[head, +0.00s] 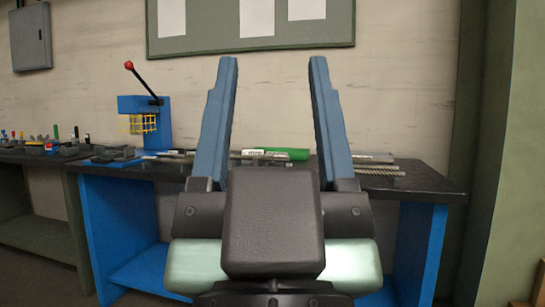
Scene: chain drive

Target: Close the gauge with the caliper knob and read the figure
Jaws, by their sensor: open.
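My gripper (273,85) fills the middle of the head view, fingers pointing up, spread wide apart and empty. Only wall, the board above and part of the bench show between the fingers. I cannot make out a gauge, a caliper or its knob. A dark-topped workbench (424,180) with blue legs stands beyond the gripper. Several thin metal rods or tools and a green piece (285,153) lie on it, partly hidden behind the fingers; they are too small to identify.
A blue press (130,105) with a red-knobbed lever and yellow guard stands on the bench at left. Another bench (35,158) further left holds small tools. A green board (335,25) and grey box (30,38) hang on the wall. A green pillar (515,130) stands right.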

